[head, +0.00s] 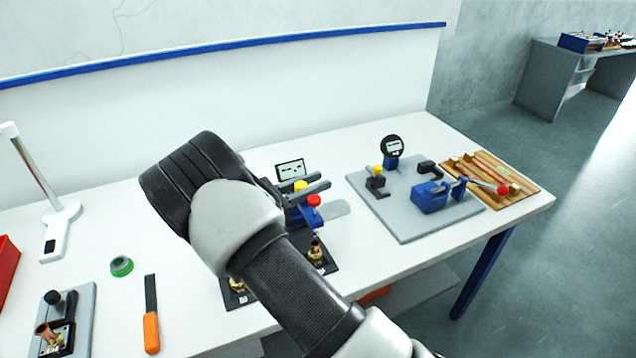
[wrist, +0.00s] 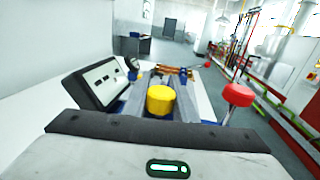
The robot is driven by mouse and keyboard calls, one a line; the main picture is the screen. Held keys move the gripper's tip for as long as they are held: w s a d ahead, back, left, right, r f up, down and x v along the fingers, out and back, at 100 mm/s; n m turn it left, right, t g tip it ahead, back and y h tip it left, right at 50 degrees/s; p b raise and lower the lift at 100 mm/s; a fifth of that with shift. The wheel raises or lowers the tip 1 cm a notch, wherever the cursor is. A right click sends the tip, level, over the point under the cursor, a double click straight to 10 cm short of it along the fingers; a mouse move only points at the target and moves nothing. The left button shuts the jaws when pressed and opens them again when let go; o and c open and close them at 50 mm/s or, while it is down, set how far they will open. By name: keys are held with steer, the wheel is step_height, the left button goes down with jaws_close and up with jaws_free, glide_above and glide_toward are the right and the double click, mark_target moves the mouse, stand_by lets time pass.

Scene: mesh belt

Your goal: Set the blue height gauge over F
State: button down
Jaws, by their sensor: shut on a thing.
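The blue height gauge (head: 300,215) has a tilted display (head: 291,169), a yellow button and a red knob (head: 313,201). My gripper (head: 316,187) is shut on it, with fingers on either side of the yellow button (wrist: 160,100). The display (wrist: 100,85) and red knob (wrist: 238,94) also show in the wrist view. The gauge is at the back of a black plate (head: 328,247) bearing brass fittings (head: 316,249) and small white labels. I cannot read which label is F. My arm hides much of the plate, and contact below the gauge cannot be told.
To the right, a grey plate (head: 408,223) carries a round dial gauge (head: 393,147) and a blue clamp (head: 430,198). A wooden tray (head: 515,182) lies beyond. To the left are an orange-handled file (head: 151,331), a green-rimmed ring (head: 121,266) and a white stand (head: 57,235).

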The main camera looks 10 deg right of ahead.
steer(key=c, duration=1.7)
jaws_free()
steer(key=shift+c, duration=0.2)
steer(key=b+v, duration=0.2)
steer(key=v, duration=1.5)
steer(key=shift+a, duration=0.25)
